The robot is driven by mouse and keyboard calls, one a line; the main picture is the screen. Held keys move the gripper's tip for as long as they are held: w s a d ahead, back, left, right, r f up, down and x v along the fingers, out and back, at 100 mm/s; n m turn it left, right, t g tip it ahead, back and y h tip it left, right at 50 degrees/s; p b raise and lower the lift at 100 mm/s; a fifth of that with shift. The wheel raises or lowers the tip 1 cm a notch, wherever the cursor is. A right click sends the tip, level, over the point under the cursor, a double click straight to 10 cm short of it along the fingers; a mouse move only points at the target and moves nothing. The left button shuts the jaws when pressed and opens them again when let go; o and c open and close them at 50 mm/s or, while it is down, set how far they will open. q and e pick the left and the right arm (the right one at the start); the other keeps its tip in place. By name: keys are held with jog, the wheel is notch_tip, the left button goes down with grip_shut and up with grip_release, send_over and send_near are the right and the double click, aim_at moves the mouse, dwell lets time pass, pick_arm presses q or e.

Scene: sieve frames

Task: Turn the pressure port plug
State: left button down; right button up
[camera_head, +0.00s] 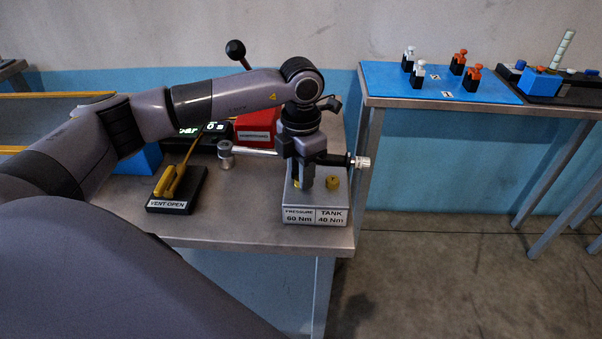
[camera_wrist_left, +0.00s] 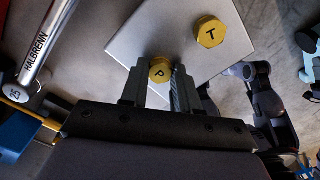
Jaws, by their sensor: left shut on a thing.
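The grey metal block (camera_head: 317,205) stands at the right end of the near table, labelled PRESSURE 60 Nm and TANK 40 Nm. My left gripper (camera_head: 304,186) points straight down over its pressure side and is shut on the pressure port plug (camera_head: 295,183), which is mostly hidden in the head view. In the left wrist view this yellow plug, marked P (camera_wrist_left: 160,73), sits between the two fingers (camera_wrist_left: 158,90). The yellow tank plug (camera_head: 332,183), marked T in the left wrist view (camera_wrist_left: 211,32), is free beside it. My right gripper is not identifiable in either view.
A silver torque tool (camera_head: 228,152), lettered HALBRENN in the left wrist view (camera_wrist_left: 40,40), lies left of the block. Nearby are the VENT OPEN lever base (camera_head: 176,205), a red box (camera_head: 257,125) and a dark display (camera_head: 200,138). A blue mat (camera_head: 440,85) covers part of another table.

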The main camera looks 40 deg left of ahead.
pick_arm(q)
jog(key=shift+m, duration=0.6)
jog(key=c, duration=0.8)
grip_release()
notch_tip(320, 180, up, 7)
jog(key=shift+r+b, duration=0.15)
jog(key=shift+b, duration=0.15)
